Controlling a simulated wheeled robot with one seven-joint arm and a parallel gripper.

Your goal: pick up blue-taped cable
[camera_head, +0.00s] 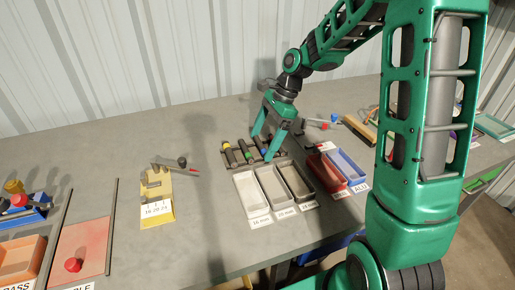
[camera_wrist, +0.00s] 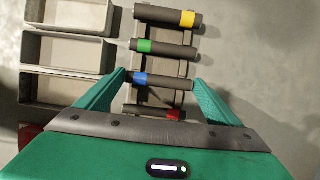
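The blue-taped cable (camera_wrist: 165,81) is a short dark cable with a blue band near its left end in the wrist view. It lies on a rack (camera_wrist: 156,96) between the green-taped cable (camera_wrist: 165,49) and the red-taped cable (camera_wrist: 154,112). In the head view its blue band (camera_head: 265,153) shows beside a fingertip. My gripper (camera_wrist: 160,77) is open and empty, pointing down over the rack. In the wrist view its fingers lie on either side of the blue-taped cable, near its two ends. I cannot tell the remaining height.
A yellow-taped cable (camera_wrist: 168,16) lies at the rack's far end. Several labelled grey trays (camera_head: 251,195) stand in front of the rack. Red (camera_head: 327,172) and blue (camera_head: 347,167) bins stand to the right.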

